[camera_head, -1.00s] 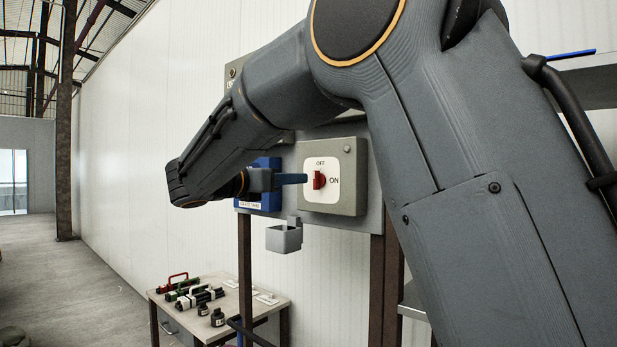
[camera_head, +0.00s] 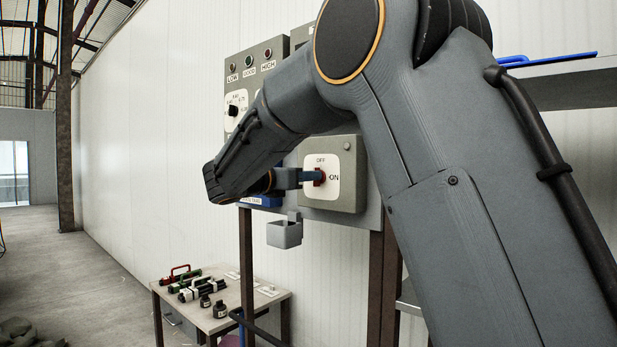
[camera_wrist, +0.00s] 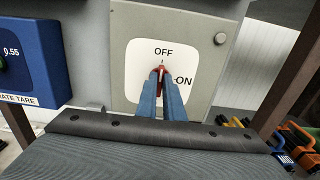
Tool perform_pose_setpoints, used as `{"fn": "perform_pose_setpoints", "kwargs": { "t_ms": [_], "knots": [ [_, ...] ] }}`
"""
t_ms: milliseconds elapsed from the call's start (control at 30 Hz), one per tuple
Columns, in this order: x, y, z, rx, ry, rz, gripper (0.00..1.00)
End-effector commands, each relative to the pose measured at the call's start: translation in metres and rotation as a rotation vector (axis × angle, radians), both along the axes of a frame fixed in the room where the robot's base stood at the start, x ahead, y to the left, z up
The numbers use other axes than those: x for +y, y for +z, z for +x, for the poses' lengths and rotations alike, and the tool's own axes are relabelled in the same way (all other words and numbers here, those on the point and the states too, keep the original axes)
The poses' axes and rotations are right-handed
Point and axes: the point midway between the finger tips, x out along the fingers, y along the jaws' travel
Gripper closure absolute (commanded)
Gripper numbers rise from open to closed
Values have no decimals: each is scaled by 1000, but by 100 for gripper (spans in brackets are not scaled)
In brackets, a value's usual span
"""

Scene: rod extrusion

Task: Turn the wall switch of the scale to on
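The wall switch (camera_head: 335,196) is a grey box with a white plate marked OFF at the top and ON at the right. Its red knob (camera_head: 320,177) is at the middle of the plate. In the wrist view the red knob (camera_wrist: 159,71) stands about upright, toward OFF. My gripper (camera_head: 315,177) reaches it from the left in the head view. In the wrist view the blue fingertips of my gripper (camera_wrist: 160,80) lie close on both sides of the knob, with red showing between them. The fingers hide the knob's lower part.
A grey panel with lamps and a dial (camera_head: 233,110) is above left. A blue tare box (camera_wrist: 28,55) is left of the switch. A small grey tray (camera_head: 285,235) hangs below. A low table (camera_head: 220,318) with tools and dark bottles stands on the floor. My arm hides much of the panel.

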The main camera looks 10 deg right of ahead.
Motion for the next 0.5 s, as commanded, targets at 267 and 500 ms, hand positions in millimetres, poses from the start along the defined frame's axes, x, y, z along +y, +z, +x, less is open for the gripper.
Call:
{"fn": "perform_pose_setpoints", "kwargs": {
  "t_ms": [267, 500],
  "knots": [
    [0, -1, -1, -7, -2, 6, 100],
    [-1, -3, 0, -73, -3, 53, 100]
  ]
}}
